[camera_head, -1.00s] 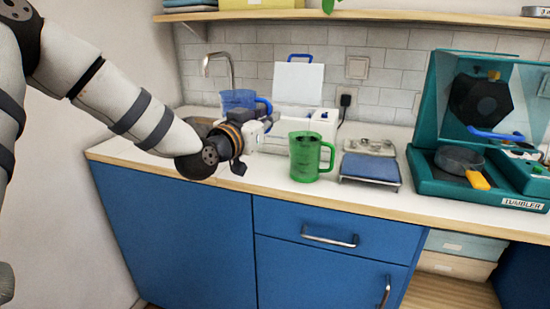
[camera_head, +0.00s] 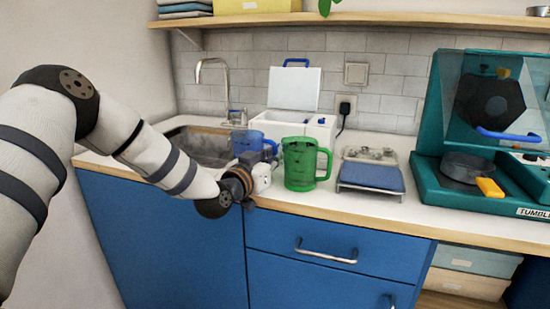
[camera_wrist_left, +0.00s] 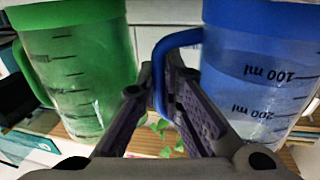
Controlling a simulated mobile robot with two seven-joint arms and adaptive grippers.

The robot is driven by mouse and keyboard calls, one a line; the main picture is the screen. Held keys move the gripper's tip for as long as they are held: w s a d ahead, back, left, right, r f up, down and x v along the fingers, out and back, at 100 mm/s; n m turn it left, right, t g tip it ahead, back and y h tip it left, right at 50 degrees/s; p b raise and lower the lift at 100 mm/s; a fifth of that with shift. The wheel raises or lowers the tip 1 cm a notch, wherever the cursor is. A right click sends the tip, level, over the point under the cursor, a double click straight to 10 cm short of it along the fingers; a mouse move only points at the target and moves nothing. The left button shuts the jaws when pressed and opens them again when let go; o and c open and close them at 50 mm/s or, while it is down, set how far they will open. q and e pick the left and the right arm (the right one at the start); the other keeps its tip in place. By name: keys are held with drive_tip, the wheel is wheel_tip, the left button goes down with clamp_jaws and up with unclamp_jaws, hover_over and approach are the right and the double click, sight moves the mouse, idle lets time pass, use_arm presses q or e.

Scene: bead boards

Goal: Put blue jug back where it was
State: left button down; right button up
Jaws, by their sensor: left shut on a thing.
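The blue jug (camera_head: 246,142) is a see-through measuring jug beside the sink's right edge. My left gripper (camera_head: 262,172) is shut on its handle. In the left wrist view, the fingers (camera_wrist_left: 163,80) close around the handle of the blue jug (camera_wrist_left: 262,85), which has ml marks. The jug's lower part is hidden behind my gripper in the head view, so I cannot tell whether it touches the counter. The green jug (camera_head: 298,166) stands upright on the counter just right of my gripper. It also shows at the left wrist view's left (camera_wrist_left: 80,75). My right gripper is out of view.
The sink (camera_head: 190,146) lies left of the blue jug. A white box with a raised lid (camera_head: 293,90) stands behind the jugs. A blue-topped scale (camera_head: 371,176) and a teal tumbler machine (camera_head: 427,185) are to the right. The counter's front edge (camera_head: 340,215) is close.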

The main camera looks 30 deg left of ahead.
use_arm(q)
drive_tip(key=c, duration=2)
unclamp_jaws()
drive_tip(key=shift+f, duration=0.1)
